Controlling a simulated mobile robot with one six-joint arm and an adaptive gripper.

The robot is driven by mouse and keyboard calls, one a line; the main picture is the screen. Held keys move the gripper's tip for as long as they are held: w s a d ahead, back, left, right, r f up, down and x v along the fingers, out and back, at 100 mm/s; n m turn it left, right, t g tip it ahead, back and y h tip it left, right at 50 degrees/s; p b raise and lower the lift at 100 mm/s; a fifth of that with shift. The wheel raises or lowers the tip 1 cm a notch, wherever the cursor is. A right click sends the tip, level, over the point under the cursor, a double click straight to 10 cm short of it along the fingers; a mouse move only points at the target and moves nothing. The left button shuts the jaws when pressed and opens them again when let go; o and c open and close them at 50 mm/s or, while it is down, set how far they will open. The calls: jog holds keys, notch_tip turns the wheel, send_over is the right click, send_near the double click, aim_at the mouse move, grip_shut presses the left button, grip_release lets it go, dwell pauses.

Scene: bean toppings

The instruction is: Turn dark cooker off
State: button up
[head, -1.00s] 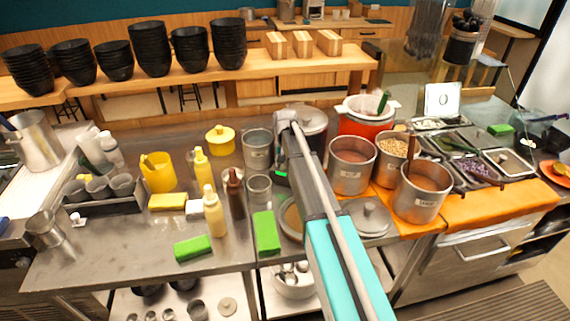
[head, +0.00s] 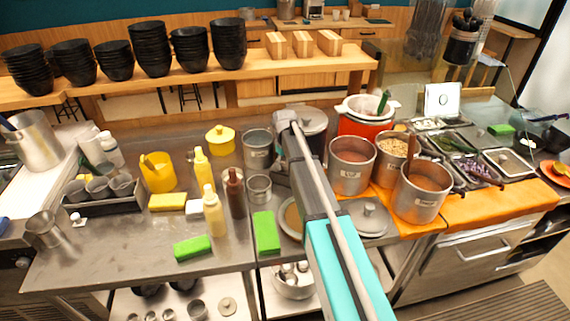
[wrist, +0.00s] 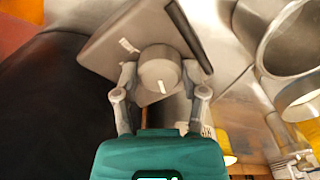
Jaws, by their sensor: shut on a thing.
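The dark cooker (head: 317,122) stands behind my arm in the head view, its lid and upper side partly showing. In the wrist view its black curved body (wrist: 45,100) fills the left. A grey plate (wrist: 108,52) on its front carries a round grey knob (wrist: 158,66) with a small white mark near its lower edge. My gripper (wrist: 159,76) has one finger on each side of the knob and is shut on it. In the head view my arm mostly hides the gripper and the knob.
A red cooker (head: 357,122) stands right of the dark one. Steel pots (head: 352,165) of food stand close on the right. A metal container (head: 258,150) and a smaller steel cup (head: 259,188) stand close on the left. Sauce bottles (head: 235,190) stand further left.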

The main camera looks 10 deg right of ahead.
dwell(0.4)
jog(key=o, duration=1.2)
jog(key=shift+c, duration=0.2)
jog(key=shift+m, duration=0.4)
